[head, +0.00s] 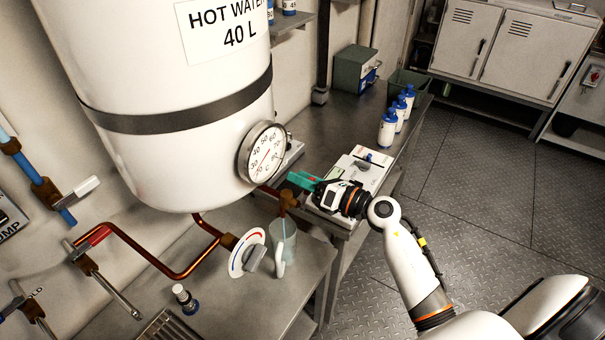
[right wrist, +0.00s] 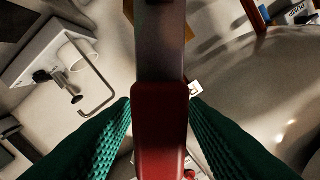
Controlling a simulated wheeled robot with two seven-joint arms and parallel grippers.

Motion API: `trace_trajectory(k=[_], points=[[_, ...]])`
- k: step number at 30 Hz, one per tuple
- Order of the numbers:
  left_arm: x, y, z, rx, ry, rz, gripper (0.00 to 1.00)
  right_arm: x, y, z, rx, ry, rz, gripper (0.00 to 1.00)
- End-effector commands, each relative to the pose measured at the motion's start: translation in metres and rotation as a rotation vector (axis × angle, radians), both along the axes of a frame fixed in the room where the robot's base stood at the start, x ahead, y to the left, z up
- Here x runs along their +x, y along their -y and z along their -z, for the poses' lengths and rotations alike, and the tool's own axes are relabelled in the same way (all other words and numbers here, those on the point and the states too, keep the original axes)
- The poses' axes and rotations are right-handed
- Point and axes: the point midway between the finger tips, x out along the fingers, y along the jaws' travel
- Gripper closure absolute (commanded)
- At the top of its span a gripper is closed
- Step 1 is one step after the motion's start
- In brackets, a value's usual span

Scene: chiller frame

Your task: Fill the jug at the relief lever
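The clear jug (head: 277,245) stands upright on the metal bench, with its handle toward the front, below the brown relief valve (head: 288,199) under the white hot water tank (head: 165,80). My right gripper (head: 300,182) reaches in from the right at that valve, above the jug. In the right wrist view, the red relief lever (right wrist: 160,125) lies between my green fingers (right wrist: 160,105), whose tips meet both its sides. The head view largely hides the lever behind the fingers. The water level in the jug cannot be made out. My left gripper is out of view.
A round thermometer (head: 263,152) sits on the tank just left of my gripper. A red-and-blue dial (head: 248,252) stands left of the jug. Copper pipework (head: 150,258) runs further left. White bottles (head: 388,130) and a grey-green box (head: 355,70) stand on the bench behind.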

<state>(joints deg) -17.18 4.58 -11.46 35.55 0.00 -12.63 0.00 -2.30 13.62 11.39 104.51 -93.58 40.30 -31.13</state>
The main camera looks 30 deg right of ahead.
Motion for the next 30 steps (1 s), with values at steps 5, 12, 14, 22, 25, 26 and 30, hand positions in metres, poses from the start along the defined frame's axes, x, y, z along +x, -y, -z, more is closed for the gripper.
trace_trajectory(k=[5,12,14,22,25,26,30], points=[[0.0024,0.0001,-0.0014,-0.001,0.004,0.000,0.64,0.0043,-0.0026,-0.0004,0.001,0.001,0.000,0.60],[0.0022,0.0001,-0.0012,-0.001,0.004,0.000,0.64,0.0040,-0.0024,-0.0001,0.000,0.001,0.001,0.70],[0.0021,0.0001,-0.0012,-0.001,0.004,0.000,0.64,0.0039,-0.0023,-0.0001,0.000,0.001,0.001,0.80],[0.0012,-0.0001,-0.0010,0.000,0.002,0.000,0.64,0.0038,-0.0021,-0.0002,0.000,0.001,0.001,1.00],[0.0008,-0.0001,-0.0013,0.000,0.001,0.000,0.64,0.0038,-0.0020,-0.0002,0.002,-0.001,0.000,1.00],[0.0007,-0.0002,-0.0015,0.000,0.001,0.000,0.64,0.0039,-0.0019,-0.0001,0.003,-0.002,0.000,1.00],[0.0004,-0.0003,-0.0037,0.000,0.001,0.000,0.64,0.0046,-0.0005,0.0004,0.026,-0.016,0.001,1.00]])
